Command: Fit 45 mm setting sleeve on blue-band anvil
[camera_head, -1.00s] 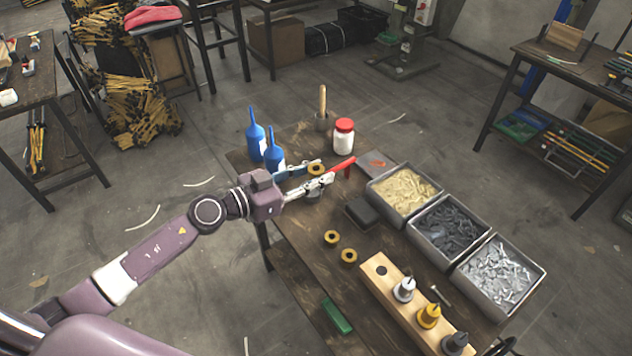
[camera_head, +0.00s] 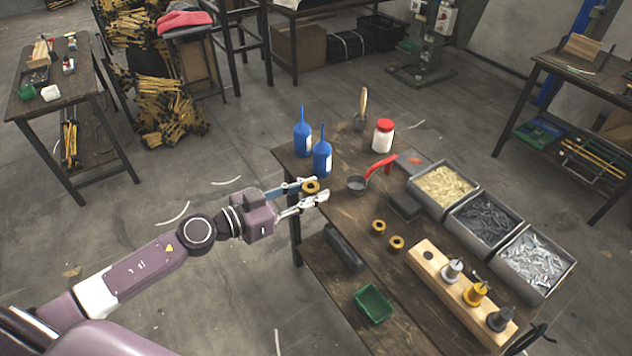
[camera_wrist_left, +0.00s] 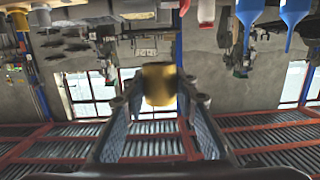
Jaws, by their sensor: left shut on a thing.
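My left gripper (camera_head: 313,192) is shut on a brass-coloured ring-like sleeve (camera_head: 310,187), held near the left edge of the table. The sleeve also shows between the fingers in the left wrist view (camera_wrist_left: 160,84). Two similar sleeves lie on the table, one here (camera_head: 379,227) and one nearer the front (camera_head: 397,243). A wooden block (camera_head: 432,258) carries a silver post (camera_head: 453,268), a yellow post (camera_head: 476,292) and a dark post (camera_head: 500,318). I cannot make out a blue band on any of them. My right gripper is not in view.
Three metal bins (camera_head: 470,205) line the right side. A dark block (camera_head: 405,206) lies mid-table.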

